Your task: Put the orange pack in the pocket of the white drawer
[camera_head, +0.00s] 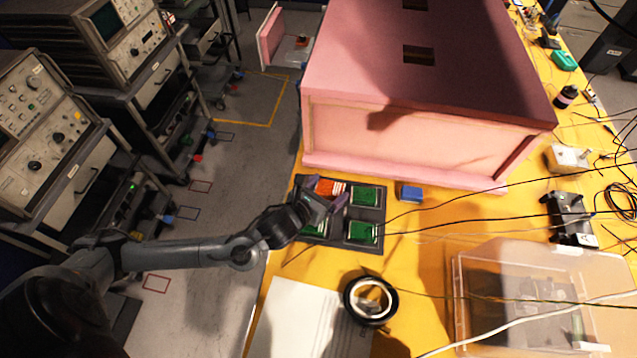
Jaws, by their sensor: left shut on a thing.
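The orange pack (328,187) is at the upper left of a dark tray (349,215) on the yellow table. My left gripper (328,197) reaches over the tray from the left and is shut on the orange pack, partly covering it. Whether the pack is lifted off the tray I cannot tell. A pale drawer (291,52) with a pink front panel stands out from the far left side of the pink foam enclosure. Its pocket is too small to make out. My right gripper is not in view.
Green packs (364,196) fill other tray places. A blue block (411,193) lies right of the tray, before the pink enclosure (420,140). A black ring-shaped object (391,310) and a clear box (480,262) stand nearer. Thin cables cross the table. Floor is open left of the table.

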